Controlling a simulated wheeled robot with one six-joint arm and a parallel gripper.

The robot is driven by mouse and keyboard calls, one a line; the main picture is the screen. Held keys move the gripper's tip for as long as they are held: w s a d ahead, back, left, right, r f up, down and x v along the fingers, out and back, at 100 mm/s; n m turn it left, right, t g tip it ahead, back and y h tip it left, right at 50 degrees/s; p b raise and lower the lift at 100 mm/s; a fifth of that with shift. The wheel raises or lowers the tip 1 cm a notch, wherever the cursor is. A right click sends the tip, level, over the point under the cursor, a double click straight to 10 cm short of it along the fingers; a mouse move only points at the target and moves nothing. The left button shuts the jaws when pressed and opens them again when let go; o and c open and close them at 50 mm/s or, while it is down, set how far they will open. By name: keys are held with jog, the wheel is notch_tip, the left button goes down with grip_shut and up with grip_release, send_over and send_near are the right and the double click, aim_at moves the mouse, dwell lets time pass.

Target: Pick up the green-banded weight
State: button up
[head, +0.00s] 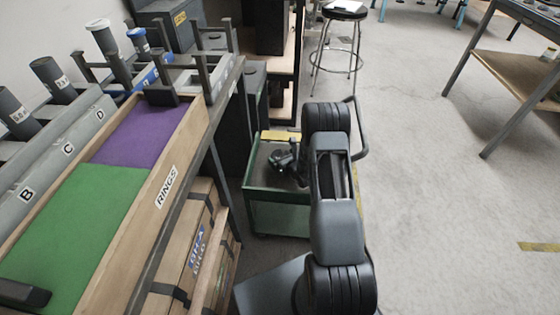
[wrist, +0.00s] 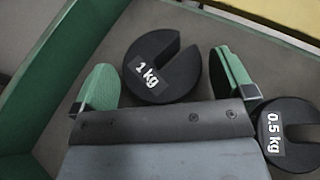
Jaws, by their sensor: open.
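My gripper (wrist: 165,80) is open, with its two green-padded fingers spread apart in the wrist view. A black slotted disc marked 1 kg (wrist: 148,82) lies between and beyond the fingertips; I cannot tell the height gap between them. Another black slotted disc marked 0.5 kg (wrist: 292,150) lies at the lower right, outside the right finger. No green band shows on the visible part of either disc. In the head view my gripper (head: 284,160) is over the tray of the green cart (head: 280,215), and the discs are hard to make out there.
Green cart walls (wrist: 40,85) stand close on the left, with a yellow edge (wrist: 285,12) at the upper right. The bench with a RINGS tray (head: 165,187) and several upright cylinders (head: 105,45) stands left. A stool (head: 345,8) stands behind. Open floor lies right.

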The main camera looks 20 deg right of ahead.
jog(key=shift+x, duration=1)
jog(key=shift+c, duration=0.3)
jog(key=c, duration=1.3)
jog(key=shift+r, duration=0.15)
jog(key=shift+c, duration=0.5)
